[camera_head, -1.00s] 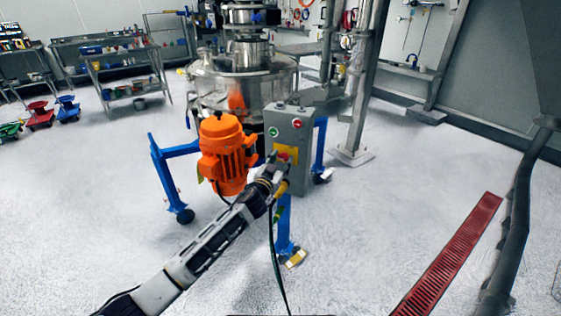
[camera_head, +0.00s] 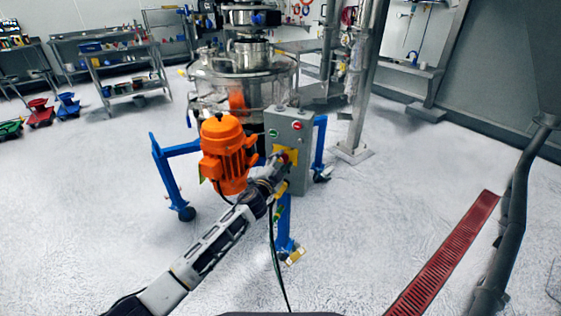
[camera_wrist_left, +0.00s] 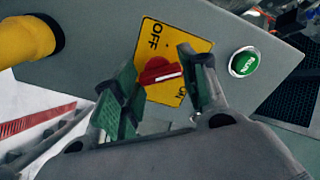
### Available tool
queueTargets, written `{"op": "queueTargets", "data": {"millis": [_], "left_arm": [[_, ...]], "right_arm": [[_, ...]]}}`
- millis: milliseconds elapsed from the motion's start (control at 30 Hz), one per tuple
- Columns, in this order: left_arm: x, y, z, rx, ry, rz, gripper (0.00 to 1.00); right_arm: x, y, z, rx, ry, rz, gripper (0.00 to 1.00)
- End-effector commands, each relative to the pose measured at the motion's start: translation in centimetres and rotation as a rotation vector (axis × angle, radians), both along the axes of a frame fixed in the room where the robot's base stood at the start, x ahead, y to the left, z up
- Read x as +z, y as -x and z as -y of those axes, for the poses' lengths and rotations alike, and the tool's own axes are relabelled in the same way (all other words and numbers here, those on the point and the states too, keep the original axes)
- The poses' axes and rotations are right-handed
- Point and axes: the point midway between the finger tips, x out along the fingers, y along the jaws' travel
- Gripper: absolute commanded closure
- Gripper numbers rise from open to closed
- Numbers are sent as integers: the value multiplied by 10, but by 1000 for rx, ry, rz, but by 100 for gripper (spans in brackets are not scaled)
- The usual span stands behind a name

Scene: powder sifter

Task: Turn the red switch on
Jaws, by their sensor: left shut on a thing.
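The red switch (camera_wrist_left: 160,71) sits on a yellow plate (camera_wrist_left: 178,41) marked OFF and ON, on the face of a grey control box (camera_head: 300,128). In the left wrist view its white-marked end points to the right, between the two words. My left gripper (camera_wrist_left: 158,82) is around the switch, with one green-padded finger on each side, and is shut on it. In the head view the left gripper (camera_head: 282,160) reaches the box front and partly hides the plate. My right gripper is not in view.
A green RUN button (camera_wrist_left: 243,63) is close to the right finger. A red button (camera_head: 296,127) is high on the box. An orange motor (camera_head: 226,155) stands left of the box. A steel sifter (camera_head: 245,80) is behind. Floor in front is mostly clear.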

Motion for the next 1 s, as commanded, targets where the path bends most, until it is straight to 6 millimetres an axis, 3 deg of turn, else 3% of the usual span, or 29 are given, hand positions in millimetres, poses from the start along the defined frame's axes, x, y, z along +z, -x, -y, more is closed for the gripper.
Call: {"op": "queueTargets", "data": {"millis": [500, 1000], "left_arm": [[1, 1, 2, -1, -426, 172, 81], [1, 1, 3, -2, -595, 241, 81]], "right_arm": [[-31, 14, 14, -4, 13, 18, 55], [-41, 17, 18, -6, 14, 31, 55]]}}
